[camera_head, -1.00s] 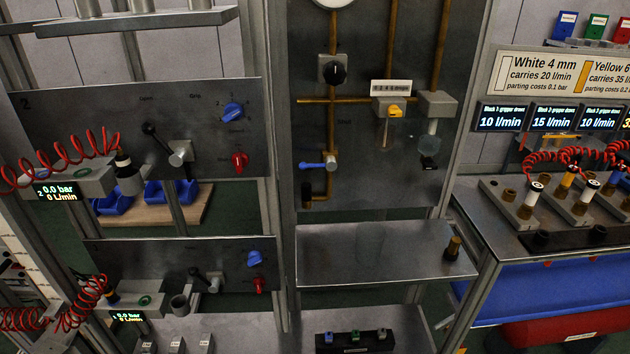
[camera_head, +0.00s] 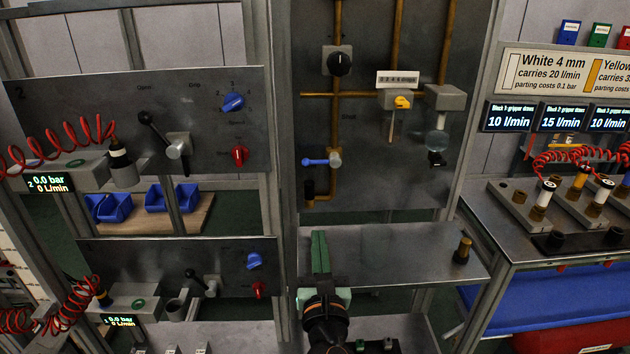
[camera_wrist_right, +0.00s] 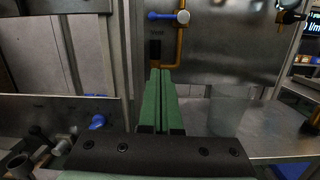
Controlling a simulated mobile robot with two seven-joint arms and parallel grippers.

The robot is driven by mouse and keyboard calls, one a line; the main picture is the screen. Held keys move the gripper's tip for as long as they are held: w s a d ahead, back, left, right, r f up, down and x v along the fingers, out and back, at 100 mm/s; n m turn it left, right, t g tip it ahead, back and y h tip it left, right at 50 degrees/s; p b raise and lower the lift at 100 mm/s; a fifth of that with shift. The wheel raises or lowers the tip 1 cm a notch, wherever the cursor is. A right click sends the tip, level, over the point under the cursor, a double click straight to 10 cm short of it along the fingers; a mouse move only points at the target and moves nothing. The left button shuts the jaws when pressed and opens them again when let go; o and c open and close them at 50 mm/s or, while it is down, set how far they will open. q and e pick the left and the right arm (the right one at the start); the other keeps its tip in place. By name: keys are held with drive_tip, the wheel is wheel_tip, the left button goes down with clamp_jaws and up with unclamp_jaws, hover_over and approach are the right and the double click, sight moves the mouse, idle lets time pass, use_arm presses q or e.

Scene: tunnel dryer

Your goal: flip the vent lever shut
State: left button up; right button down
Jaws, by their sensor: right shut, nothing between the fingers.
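A blue lever (camera_head: 316,162) on a silver valve sits low on the grey back panel, on a brass pipe. It points left, level, with its round hub at its right end. The lever also shows at the top of the right wrist view (camera_wrist_right: 163,16). My right gripper (camera_head: 319,236) has green fingers pressed together, with nothing between them. It points up, in front of the metal shelf and below the lever, apart from it in the picture. In the right wrist view its fingertips (camera_wrist_right: 160,72) lie just below a dark pipe end. My left gripper is not in view.
A black knob (camera_head: 340,64) and a yellow valve handle (camera_head: 403,102) are higher on the panel. A brass-coloured post (camera_head: 463,250) stands at the right of the metal shelf (camera_head: 420,255). Two panels with black levers (camera_head: 160,133) stand at left.

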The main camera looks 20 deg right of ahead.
drive_tip(key=shift+r+n, duration=0.4)
drive_tip(key=shift+r, duration=0.35)
drive_tip(key=shift+w, duration=0.1)
approach(321, 161)
drive_tip(key=w+f, duration=0.4)
drive_tip(key=w, duration=0.1)
drive_tip(key=shift+w+d+r+p, duration=0.1)
drive_tip(key=shift+w+r+p, duration=0.35)
drive_tip(key=shift+r, duration=0.35)
drive_tip(key=shift+w+r+p, duration=0.25)
drive_tip(key=shift+w+r, duration=0.25)
drive_tip(key=shift+r, duration=0.3)
